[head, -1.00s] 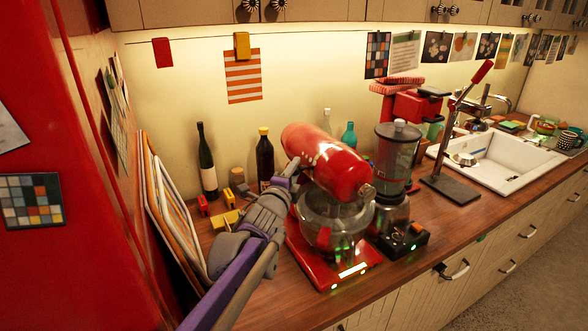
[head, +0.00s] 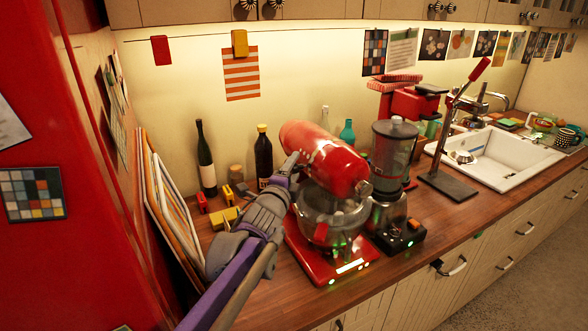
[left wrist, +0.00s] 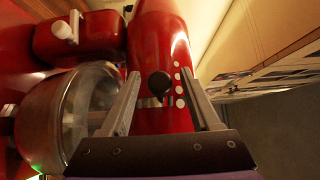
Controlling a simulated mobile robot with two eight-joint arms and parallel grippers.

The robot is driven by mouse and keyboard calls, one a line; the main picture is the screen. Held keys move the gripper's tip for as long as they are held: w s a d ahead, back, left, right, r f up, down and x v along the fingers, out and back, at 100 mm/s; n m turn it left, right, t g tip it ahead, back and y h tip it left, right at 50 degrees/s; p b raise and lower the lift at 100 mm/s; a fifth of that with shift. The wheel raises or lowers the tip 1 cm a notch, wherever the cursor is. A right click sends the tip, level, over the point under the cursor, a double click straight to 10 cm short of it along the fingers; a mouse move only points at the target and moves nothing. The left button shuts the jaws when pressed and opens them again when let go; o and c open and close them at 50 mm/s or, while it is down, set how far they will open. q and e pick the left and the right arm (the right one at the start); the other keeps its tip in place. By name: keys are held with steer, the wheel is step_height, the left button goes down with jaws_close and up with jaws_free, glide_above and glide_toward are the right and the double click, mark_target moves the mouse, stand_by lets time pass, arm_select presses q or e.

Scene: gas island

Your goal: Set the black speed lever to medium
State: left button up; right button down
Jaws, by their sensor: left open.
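The red stand mixer (head: 322,150) stands on the wooden counter with a bowl (head: 338,222) under its head. In the left wrist view, the black speed lever (left wrist: 158,85) is a round black knob on the mixer's red side (left wrist: 150,40). A column of several white dots (left wrist: 180,88) runs just right of it. My left gripper (left wrist: 161,79) is open, with one finger on each side of the knob. I cannot tell whether a finger touches it. In the head view my left gripper (head: 294,163) is at the mixer's left side and the lever is hidden.
A blender (head: 392,150) stands close to the mixer's right. Dark bottles (head: 264,160) and small yellow blocks (head: 224,219) are behind and left of it. Trays (head: 165,215) lean by the red cabinet (head: 60,120). The counter front (head: 400,262) is clear.

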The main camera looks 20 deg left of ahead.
arm_select(q)
steer(key=s+b, duration=0.1)
steer(key=s, duration=0.9)
steer(key=shift+s+a, duration=0.15)
steer(key=shift+s, duration=0.1)
arm_select(e)
steer(key=shift+s+f, duration=0.3)
steer(key=shift+f, duration=0.45)
